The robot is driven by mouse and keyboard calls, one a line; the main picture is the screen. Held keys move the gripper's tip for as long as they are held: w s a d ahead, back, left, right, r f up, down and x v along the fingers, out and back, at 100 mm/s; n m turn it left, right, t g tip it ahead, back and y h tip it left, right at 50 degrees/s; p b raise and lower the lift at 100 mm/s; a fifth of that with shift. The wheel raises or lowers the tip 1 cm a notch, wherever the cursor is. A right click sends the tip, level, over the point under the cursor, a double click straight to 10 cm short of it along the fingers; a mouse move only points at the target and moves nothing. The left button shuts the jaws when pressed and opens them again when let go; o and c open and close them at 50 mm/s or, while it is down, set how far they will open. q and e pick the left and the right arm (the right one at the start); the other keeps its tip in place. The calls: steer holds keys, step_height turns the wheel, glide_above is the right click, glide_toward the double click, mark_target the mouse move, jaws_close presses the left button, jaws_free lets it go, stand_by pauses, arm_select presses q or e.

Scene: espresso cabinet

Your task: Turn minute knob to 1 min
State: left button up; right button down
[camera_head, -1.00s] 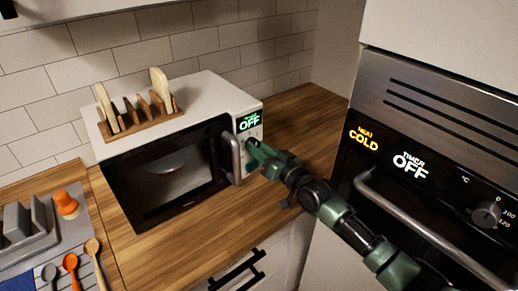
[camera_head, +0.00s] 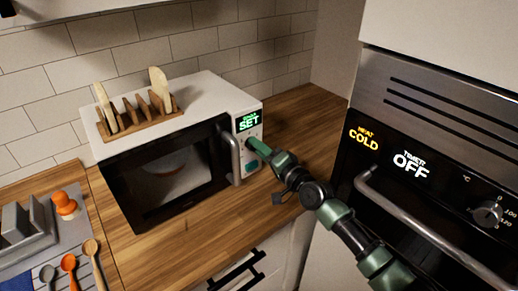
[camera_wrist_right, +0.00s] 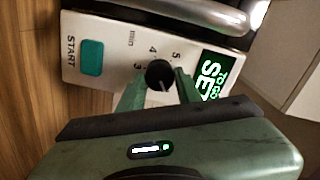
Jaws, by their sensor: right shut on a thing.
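The microwave (camera_head: 165,165) stands on the wooden counter, its door closed. Its green display (camera_head: 249,121) reads "SET" with small text above. In the right wrist view the display (camera_wrist_right: 212,75) is partly cut off by my gripper. The black minute knob (camera_wrist_right: 159,74) sits on the white panel beside the numbers 3, 4, 5 and "min". A light pointer mark shows on it, but I cannot read its setting. My right gripper (camera_wrist_right: 158,92) has a green finger on each side of the knob and is shut on it. In the head view the right gripper (camera_head: 256,146) reaches the panel. My left gripper is out of view.
A teal START button (camera_wrist_right: 91,57) is on the same panel. The door handle (camera_head: 235,160) is just left of my gripper. A wooden toast rack (camera_head: 140,118) with bread stands on the microwave. An oven (camera_head: 430,140) stands at the right, spoons (camera_head: 68,262) at lower left.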

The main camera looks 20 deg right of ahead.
steer(key=shift+m, duration=0.5)
steer(key=c, duration=1)
jaws_free()
steer(key=shift+o, duration=0.2)
steer(key=shift+s, duration=0.1)
steer(key=b+v, duration=0.1)
steer(key=v, duration=0.6)
steer(key=shift+s+d, duration=0.2)
steer(key=shift+s, duration=0.1)
